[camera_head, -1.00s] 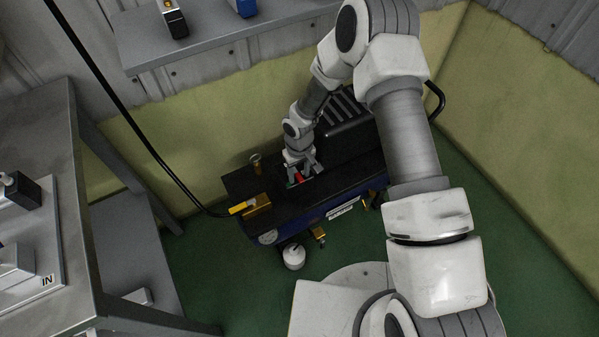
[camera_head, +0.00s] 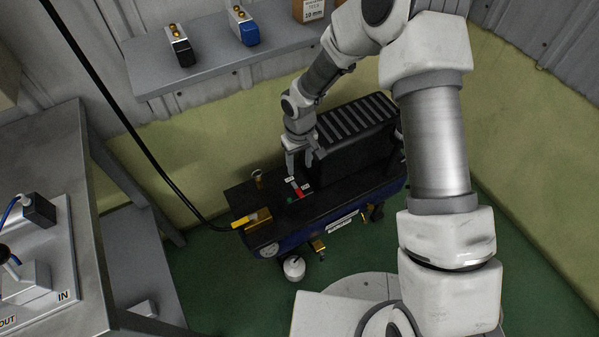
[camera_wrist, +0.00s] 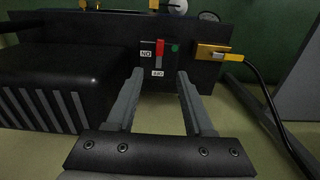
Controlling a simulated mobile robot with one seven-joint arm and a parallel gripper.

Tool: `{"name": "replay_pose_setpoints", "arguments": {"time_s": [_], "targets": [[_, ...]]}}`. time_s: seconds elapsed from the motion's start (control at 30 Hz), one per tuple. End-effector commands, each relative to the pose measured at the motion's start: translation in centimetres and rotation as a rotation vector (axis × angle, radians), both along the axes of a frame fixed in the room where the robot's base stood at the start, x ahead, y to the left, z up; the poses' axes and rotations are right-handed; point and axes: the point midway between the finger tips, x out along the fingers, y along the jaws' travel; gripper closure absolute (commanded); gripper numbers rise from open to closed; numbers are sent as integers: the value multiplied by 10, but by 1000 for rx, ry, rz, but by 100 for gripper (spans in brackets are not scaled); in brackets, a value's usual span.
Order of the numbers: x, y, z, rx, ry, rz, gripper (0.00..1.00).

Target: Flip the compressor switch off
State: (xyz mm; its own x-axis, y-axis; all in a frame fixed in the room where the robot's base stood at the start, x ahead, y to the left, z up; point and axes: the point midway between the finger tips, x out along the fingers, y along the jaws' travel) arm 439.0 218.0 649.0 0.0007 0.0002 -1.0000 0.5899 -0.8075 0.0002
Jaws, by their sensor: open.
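The compressor (camera_head: 330,222) is a dark blue and black machine on the green floor by the wall. Its switch panel (camera_head: 299,191) has a red switch (camera_head: 299,193), a green spot (camera_head: 290,200) and two white labels. In the wrist view the red switch (camera_wrist: 160,49) stands ahead between my fingers, with the green spot (camera_wrist: 174,48) at its right. One label (camera_wrist: 145,54) reads ON upside down. I cannot tell which way the switch is set. My gripper (camera_head: 299,172) is open and empty, above and apart from the panel; its fingers also show in the wrist view (camera_wrist: 160,75).
A black finned housing (camera_head: 355,133) rises beside my gripper. A brass fitting with a yellow handle (camera_head: 247,220) and a black hose stand at the compressor's left. A grey shelf (camera_head: 215,55) hangs behind; a metal table (camera_head: 95,210) stands at left.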

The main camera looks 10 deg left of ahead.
Motion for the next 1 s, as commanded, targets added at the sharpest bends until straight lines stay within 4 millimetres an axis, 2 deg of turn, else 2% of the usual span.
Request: {"name": "replay_pose_setpoints", "arguments": {"time_s": [0.03,0.1,0.23,0.87,1.0], "targets": [[0,0,13,0,-1,-1,48],[0,0,24,2,-2,-2,48],[0,0,36,1,-1,0,48],[0,0,40,0,0,0,48],[2,-5,51,-3,-12,-10,48]]}}
